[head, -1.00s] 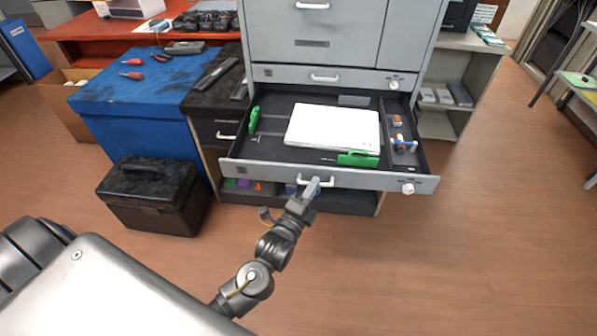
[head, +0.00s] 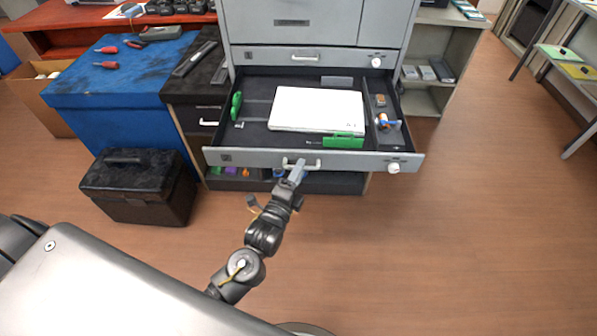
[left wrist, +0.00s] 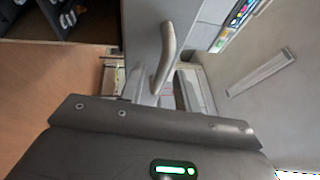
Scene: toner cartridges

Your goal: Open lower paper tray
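The lower tray (head: 240,160) of the grey cabinet stands well out, its dark inside showing. My left gripper (head: 298,174) is at the light bar handle (head: 313,165) in the middle of its front. The handle also shows close up in the left wrist view (left wrist: 167,50), running down to the gripper. The fingers look shut on the handle, though the contact is partly hidden. A white stack (head: 317,108) lies in the tray, with green guides (head: 344,141) at its front and left. My right gripper is not in view.
The closed upper drawer (head: 270,56) is above the open tray. A black toolbox (head: 138,188) stands on the floor at left, before a blue-topped bench (head: 115,75). Wooden floor (head: 470,230) is clear at right.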

